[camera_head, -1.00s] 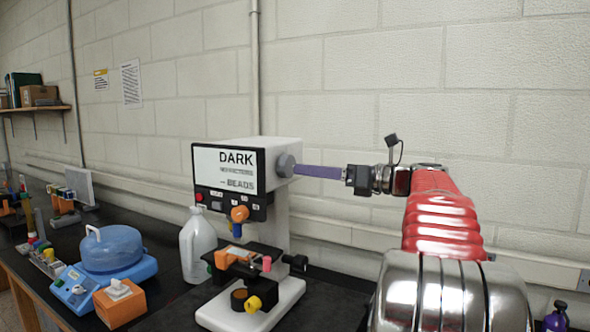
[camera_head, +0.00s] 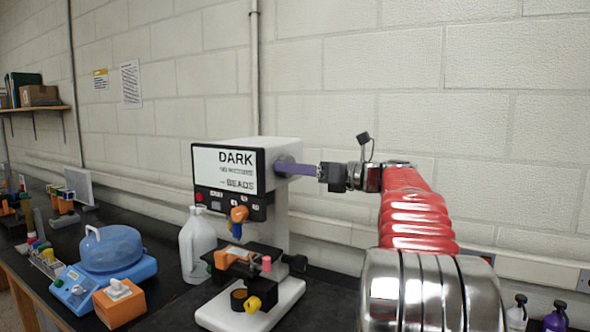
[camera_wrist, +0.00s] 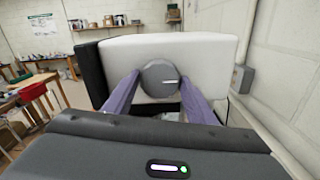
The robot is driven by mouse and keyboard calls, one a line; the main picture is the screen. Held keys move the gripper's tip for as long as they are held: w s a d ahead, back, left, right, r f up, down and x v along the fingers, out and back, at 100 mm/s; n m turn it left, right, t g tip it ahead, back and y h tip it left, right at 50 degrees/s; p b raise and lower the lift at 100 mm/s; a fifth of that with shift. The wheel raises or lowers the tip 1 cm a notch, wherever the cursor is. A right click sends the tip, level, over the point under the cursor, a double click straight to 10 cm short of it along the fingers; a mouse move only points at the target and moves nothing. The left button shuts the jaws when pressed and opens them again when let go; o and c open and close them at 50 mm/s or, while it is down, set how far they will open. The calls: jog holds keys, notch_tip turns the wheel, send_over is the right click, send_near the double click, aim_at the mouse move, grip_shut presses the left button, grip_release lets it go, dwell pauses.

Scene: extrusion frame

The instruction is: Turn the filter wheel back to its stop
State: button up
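The filter wheel (camera_head: 283,160) is a grey round knob on the right side of the white microscope head (camera_head: 279,145). In the wrist view my gripper (camera_wrist: 160,82) is open, one finger on each side of the wheel. I cannot tell whether either finger touches it. The screen (camera_head: 229,170) reads "DARK" and "BEADS"; its smaller lines are unclear.
Below the head are an orange knob (camera_head: 239,214) and a stage (camera_head: 246,262). A white jug (camera_head: 197,245) stands left of the microscope, beyond it a blue domed device (camera_head: 108,255) and an orange box (camera_head: 119,303). The block wall (camera_head: 450,100) runs behind my arm.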

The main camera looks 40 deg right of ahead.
jog(key=shift+d, duration=0.1)
jog(key=c, duration=0.6)
jog(key=shift+n, duration=0.5)
jog(key=shift+c, duration=0.2)
jog(key=n, duration=1.7)
jog(key=shift+f, duration=0.15)
